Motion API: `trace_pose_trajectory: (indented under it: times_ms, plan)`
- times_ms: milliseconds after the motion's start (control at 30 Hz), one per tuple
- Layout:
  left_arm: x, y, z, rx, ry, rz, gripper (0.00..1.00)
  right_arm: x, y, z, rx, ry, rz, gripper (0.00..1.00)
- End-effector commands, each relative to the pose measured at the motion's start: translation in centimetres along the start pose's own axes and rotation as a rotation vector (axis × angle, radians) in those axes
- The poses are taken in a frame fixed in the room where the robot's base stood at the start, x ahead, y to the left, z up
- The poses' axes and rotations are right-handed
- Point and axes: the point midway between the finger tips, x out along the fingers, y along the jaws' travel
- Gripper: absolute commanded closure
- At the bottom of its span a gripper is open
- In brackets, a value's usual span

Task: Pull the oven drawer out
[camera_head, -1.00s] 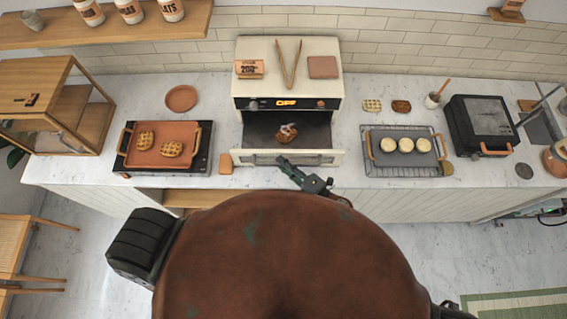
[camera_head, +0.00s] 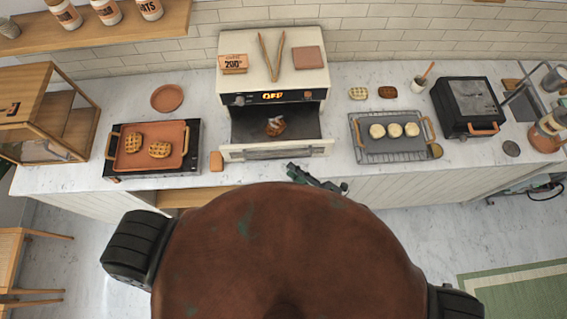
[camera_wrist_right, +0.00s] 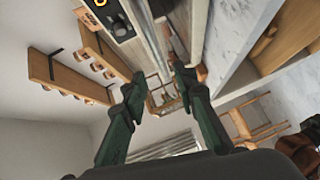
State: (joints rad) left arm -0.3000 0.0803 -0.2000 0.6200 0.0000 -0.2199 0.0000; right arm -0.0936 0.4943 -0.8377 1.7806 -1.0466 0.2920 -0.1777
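The white oven (camera_head: 272,58) stands at the back middle of the counter in the head view, its display reading OFF. Its drawer (camera_head: 300,149) stands out at the front, with a handle bar along its face and a dark interior behind. A browned pastry (camera_head: 275,127) sits inside. My right gripper (camera_head: 290,167) is just in front of and below the drawer face, right of its middle. In the right wrist view its two fingers (camera_wrist_right: 155,78) are spread, with the drawer front (camera_wrist_right: 146,30) running down toward the gap between them. I see no grip on the handle. My left gripper is out of view.
A tray of waffles (camera_head: 134,159) on a black hob is left of the oven. A rack with pale rounds (camera_head: 362,152) and a black press (camera_head: 468,108) are on the right. A small block (camera_head: 216,161) lies beside the drawer's left end.

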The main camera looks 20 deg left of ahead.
Motion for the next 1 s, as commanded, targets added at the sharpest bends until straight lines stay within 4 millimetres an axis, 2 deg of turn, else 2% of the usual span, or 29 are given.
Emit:
trace_pose_trajectory:
  times_ms: [100,233,833,933,1000]
  plan:
    - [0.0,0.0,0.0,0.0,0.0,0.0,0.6,-1.5,-0.1,0.1,0.0,-0.002,-0.001,0.73]
    - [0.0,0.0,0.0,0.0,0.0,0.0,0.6,-2.2,0.0,0.0,-0.001,-0.001,0.0,0.73]
    - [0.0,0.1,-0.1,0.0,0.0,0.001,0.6,-2.3,0.0,0.1,0.0,-0.002,0.001,0.73]
    - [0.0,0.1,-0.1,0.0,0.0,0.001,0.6,-2.4,0.8,1.1,0.022,-0.041,0.017,0.73]
    - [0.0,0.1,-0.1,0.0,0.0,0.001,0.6,-2.7,2.2,3.1,0.066,-0.116,0.047,0.73]
